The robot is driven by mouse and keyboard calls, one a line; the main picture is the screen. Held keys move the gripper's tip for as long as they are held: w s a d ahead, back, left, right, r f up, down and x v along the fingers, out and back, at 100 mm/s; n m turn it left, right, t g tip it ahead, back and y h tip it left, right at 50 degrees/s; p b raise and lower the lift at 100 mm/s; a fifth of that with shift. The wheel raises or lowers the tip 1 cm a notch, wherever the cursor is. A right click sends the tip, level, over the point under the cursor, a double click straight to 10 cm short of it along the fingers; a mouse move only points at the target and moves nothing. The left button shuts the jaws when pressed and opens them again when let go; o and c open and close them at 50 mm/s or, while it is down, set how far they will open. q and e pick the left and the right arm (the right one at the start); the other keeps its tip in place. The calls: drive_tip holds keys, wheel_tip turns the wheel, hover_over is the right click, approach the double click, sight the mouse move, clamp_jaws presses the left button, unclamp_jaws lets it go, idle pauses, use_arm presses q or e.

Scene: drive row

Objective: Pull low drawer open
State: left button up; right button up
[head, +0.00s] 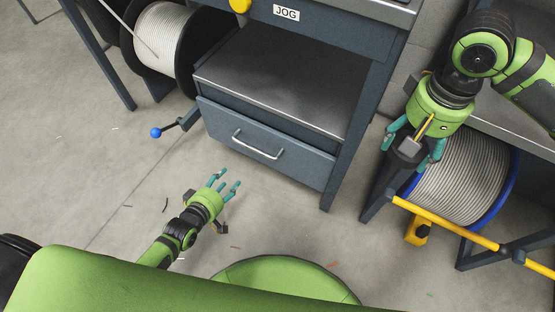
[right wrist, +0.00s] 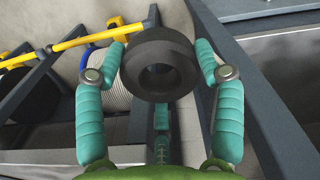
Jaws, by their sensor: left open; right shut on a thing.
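The low drawer (head: 240,133) is the blue-grey front at the bottom of the workbench cabinet, with a silver bar handle (head: 258,149). It looks shut or nearly so; a small gap cannot be ruled out. My left gripper (head: 228,180) is open and empty, in front of the drawer and below the handle in the head view, apart from it. My right gripper (head: 406,156) is at the right, away from the drawer. It is shut on a dark thick ring (right wrist: 160,45), which shows between its teal fingers in the right wrist view.
A grey shelf (head: 285,85) lies above the drawer, under a "JOG" label (head: 286,13). A blue-knobbed lever (head: 156,132) sticks out left of the drawer. Cable reels stand left (head: 164,38) and right (head: 466,175). A yellow bar (head: 450,224) crosses the right. Floor before the drawer is mostly clear.

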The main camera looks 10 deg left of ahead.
sight(257, 151)
use_arm(q)
drive_tip(key=w+d+n+b, duration=0.1)
drive_tip(key=w+d+b, duration=0.1)
drive_tip(key=w+b, duration=0.2)
drive_tip(key=w+d+n+t+h+b, duration=0.1)
drive_tip(key=w+d+n+b, duration=0.1)
drive_tip(key=w+b, duration=0.2)
drive_tip(key=w+d+n+t+h+b, duration=0.1)
drive_tip(key=w+d+b, duration=0.2)
drive_tip(key=w+b, duration=0.2)
drive_tip(key=shift+d+f+n, duration=0.1)
drive_tip(key=shift+n, duration=0.2)
use_arm(e)
wheel_tip(257, 151, down, 15)
use_arm(q)
drive_tip(key=shift+c, duration=0.4)
clamp_jaws()
use_arm(e)
drive_tip(key=shift+r, duration=0.1)
